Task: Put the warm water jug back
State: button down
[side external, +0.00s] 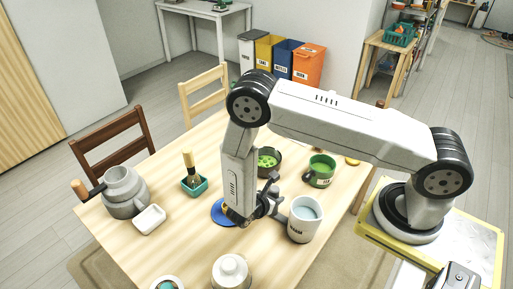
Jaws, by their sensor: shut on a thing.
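A white jug (304,222) with dark lettering, too small to read surely, and pale bluish liquid inside stands upright at the right part of the wooden table (165,240). My gripper (279,212) is at the jug's left side and is shut on its handle, which the fingers partly hide. I cannot tell whether the jug's base touches the table. A round blue mat (219,213) lies to the left of the jug, partly hidden behind my gripper.
A green mug (320,172) and a dark bowl (268,158) with green contents stand behind. A teal holder (194,187), a grey pot (123,193) and a white dish (149,219) are at the left. A white lidded jar (232,272) stands in front.

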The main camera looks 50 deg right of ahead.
dwell(0.3)
jog(key=shift+c, duration=1.3)
grip_release()
jog(key=shift+f, duration=0.1)
jog(key=shift+a, duration=0.1)
jog(key=v, duration=1.2)
